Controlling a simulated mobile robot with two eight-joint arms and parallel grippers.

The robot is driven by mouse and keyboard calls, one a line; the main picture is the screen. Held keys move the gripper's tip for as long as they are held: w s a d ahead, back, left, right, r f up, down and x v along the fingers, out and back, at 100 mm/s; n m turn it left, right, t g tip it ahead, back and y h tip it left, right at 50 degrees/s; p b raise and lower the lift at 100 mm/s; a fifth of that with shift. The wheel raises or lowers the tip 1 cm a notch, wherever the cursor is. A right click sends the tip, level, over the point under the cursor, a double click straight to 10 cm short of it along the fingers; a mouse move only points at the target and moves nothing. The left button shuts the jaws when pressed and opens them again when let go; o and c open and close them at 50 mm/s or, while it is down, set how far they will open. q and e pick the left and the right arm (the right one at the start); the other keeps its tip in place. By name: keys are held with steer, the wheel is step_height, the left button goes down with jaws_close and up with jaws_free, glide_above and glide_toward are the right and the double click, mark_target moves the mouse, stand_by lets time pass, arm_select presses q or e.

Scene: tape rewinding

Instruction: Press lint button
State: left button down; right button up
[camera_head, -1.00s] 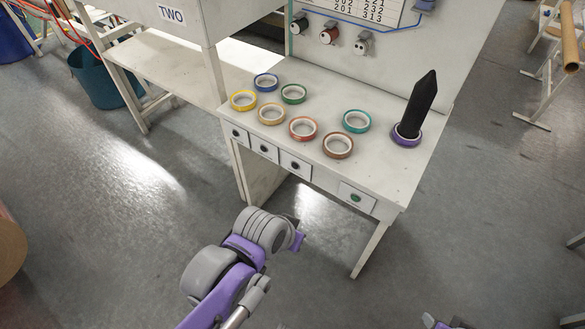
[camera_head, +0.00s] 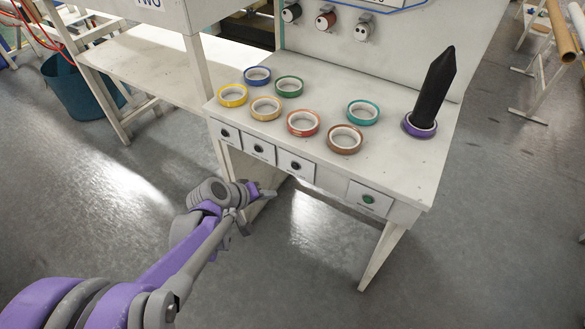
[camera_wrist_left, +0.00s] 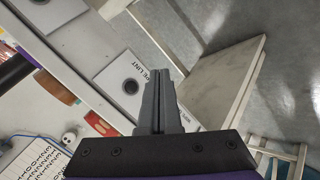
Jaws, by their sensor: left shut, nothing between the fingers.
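My right gripper is out of view.
Two more dark-button panels (camera_head: 258,149) sit to the left, and a green-button panel (camera_head: 368,199) to the right. The table (camera_head: 400,165) carries several tape rolls (camera_head: 303,123) and a black cone (camera_head: 434,85) in a purple roll. A table leg (camera_head: 383,256) stands at right.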

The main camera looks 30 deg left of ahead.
mark_target(295, 167)
arm_select(q)
steer(key=w+b, duration=0.1)
steer(key=w, duration=0.7)
steer(key=shift+w+d, duration=0.4)
stand_by(2.0)
steer(key=shift+w, duration=0.4)
steer(key=shift+w, duration=0.35)
stand_by(0.6)
steer(key=shift+s, duration=0.8)
